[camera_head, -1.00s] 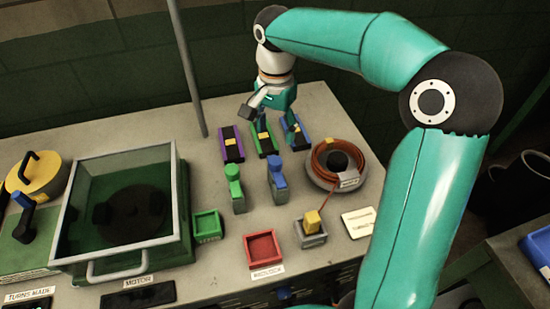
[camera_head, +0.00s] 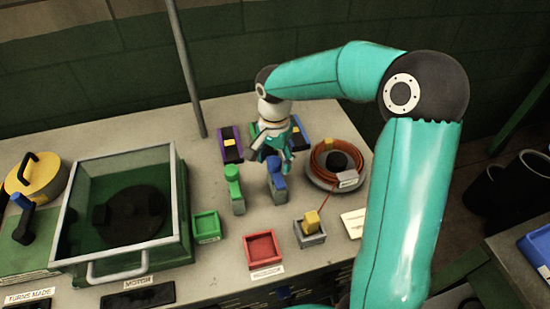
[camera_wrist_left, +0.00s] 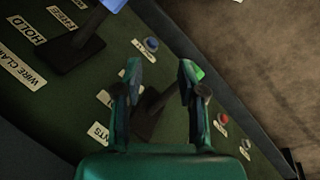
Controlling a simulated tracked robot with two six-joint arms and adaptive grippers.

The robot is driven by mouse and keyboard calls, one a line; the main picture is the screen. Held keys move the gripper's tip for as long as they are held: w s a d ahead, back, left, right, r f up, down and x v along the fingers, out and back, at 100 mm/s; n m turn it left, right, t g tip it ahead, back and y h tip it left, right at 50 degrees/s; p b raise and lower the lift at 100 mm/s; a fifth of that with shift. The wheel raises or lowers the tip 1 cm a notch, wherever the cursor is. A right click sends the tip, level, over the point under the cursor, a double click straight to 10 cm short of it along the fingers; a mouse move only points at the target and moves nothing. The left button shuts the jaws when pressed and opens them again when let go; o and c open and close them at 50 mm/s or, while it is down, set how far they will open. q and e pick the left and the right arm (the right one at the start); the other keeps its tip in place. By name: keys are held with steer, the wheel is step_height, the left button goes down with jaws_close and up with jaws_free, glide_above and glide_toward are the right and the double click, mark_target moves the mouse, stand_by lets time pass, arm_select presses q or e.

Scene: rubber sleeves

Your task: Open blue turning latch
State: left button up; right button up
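The blue turning latch (camera_head: 277,178) stands upright on the bench in the head view, right of a similar green latch (camera_head: 234,188). My right gripper (camera_head: 272,160) points down just behind and above the blue latch. Its fingers look spread; whether one touches the latch cannot be told. My left gripper is outside the head view. In the left wrist view my left gripper (camera_wrist_left: 158,75) is open, its fingers apart above a dark lever (camera_wrist_left: 150,112) with a green tip. I cannot tell whether they touch it.
Purple, green and blue trays stand behind the right gripper, partly hidden. A wire coil (camera_head: 325,185) lies to the right. A glass-lidded box (camera_head: 65,220) is left.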

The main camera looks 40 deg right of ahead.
steer(key=c, duration=1)
steer(key=shift+n, duration=0.3)
steer(key=n, duration=0.4)
steer(key=shift+b, duration=0.4)
steer(key=n, duration=0.4)
steer(key=shift+n, duration=0.3)
steer(key=n, duration=0.4)
steer(key=shift+n, duration=2.4)
